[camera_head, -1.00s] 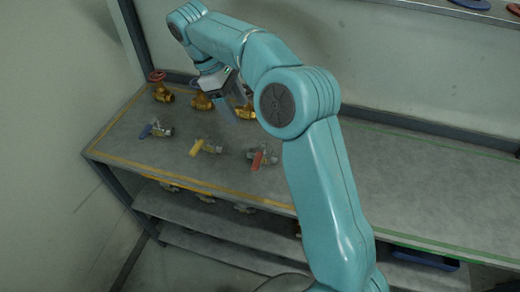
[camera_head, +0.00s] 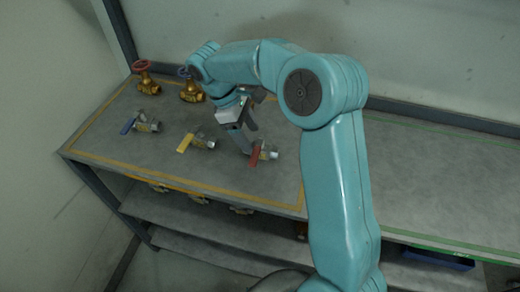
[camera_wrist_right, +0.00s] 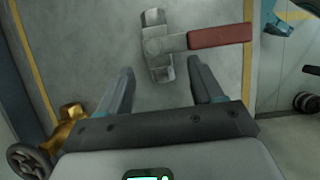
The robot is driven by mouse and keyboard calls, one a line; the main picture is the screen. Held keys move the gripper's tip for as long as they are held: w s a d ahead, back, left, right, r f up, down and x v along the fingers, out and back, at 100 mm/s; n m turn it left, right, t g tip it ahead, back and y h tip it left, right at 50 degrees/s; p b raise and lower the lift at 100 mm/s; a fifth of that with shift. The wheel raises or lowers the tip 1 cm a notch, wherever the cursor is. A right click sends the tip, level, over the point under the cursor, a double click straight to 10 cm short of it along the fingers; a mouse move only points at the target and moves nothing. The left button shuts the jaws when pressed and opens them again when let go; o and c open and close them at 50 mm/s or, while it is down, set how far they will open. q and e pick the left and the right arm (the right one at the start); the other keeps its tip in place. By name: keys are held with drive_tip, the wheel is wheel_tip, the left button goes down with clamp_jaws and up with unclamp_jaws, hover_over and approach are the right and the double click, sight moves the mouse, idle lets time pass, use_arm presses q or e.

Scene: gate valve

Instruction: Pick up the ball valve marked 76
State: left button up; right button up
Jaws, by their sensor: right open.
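Three ball valves lie in a row on the grey shelf top: one with a blue handle (camera_head: 142,124), one with a yellow handle (camera_head: 197,142) and one with a red handle (camera_head: 264,154). No number is legible on any of them. My right gripper (camera_head: 248,146) is just behind and above the red-handled valve. In the right wrist view, its two fingers (camera_wrist_right: 161,72) are apart and empty. The red-handled valve's metal body (camera_wrist_right: 158,48) lies ahead of the gap between them, its handle pointing right. My left gripper is not in view.
Two brass gate valves stand behind, one with a red handwheel (camera_head: 147,84) and one with a blue one (camera_head: 190,90). A brass valve (camera_wrist_right: 70,128) is close beside my gripper at lower left in the wrist view. Shelf right of my arm is clear.

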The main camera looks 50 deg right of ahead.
sight(268, 152)
drive_tip(key=x, duration=0.5)
drive_tip(key=shift+w+f, duration=0.1)
drive_tip(key=shift+f, duration=0.25)
drive_tip(key=shift+r, duration=0.1)
clamp_jaws()
